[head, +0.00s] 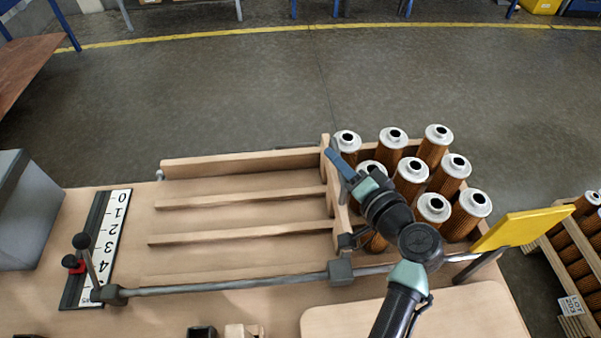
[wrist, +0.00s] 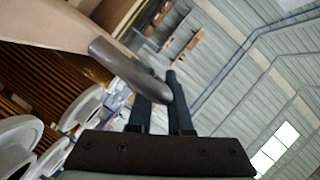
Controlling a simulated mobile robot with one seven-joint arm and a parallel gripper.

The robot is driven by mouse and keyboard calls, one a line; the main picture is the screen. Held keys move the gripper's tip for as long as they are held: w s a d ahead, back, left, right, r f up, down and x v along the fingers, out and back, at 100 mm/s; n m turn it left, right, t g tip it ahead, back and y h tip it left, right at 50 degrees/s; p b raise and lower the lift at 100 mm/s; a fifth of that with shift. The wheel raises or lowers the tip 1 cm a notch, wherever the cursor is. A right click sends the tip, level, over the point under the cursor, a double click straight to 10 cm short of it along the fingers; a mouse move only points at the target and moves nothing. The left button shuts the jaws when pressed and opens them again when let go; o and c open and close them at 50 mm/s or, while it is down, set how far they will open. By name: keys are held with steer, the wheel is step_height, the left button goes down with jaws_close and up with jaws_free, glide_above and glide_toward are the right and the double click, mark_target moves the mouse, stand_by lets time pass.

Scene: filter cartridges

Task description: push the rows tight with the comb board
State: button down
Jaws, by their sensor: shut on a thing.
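The comb board (head: 341,215) is an upright wooden board across the right ends of the wooden lanes, left of the cartridges. My gripper (head: 336,152) is at its far end. In the wrist view my gripper (wrist: 161,82) has its dark fingers close together at a grey rounded handle (wrist: 118,62). Several filter cartridges (head: 411,176), brown pleated with white ring caps, stand upright in rows right of the board. Some show at the left of the wrist view (wrist: 62,108). My arm hides part of the board and nearest cartridges, so I cannot tell whether all rows touch it.
A grey rod (head: 230,286) runs along the near side, from a lever (head: 86,250) beside a numbered scale (head: 112,240) to a yellow plate (head: 521,228). The lanes (head: 240,200) left of the board are empty. Another crate of cartridges (head: 572,255) stands at the right.

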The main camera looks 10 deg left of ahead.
steer(key=d, duration=0.2)
steer(key=w+d+b, duration=0.1)
steer(key=d, duration=0.1)
steer(key=shift+w+d+b, duration=0.2)
steer(key=shift+d+b, duration=0.1)
steer(key=shift+d, duration=0.1)
steer(key=c, duration=0.8)
jaws_free()
steer(key=shift+c, duration=0.2)
steer(key=v, duration=1.3)
steer(key=shift+a, duration=0.1)
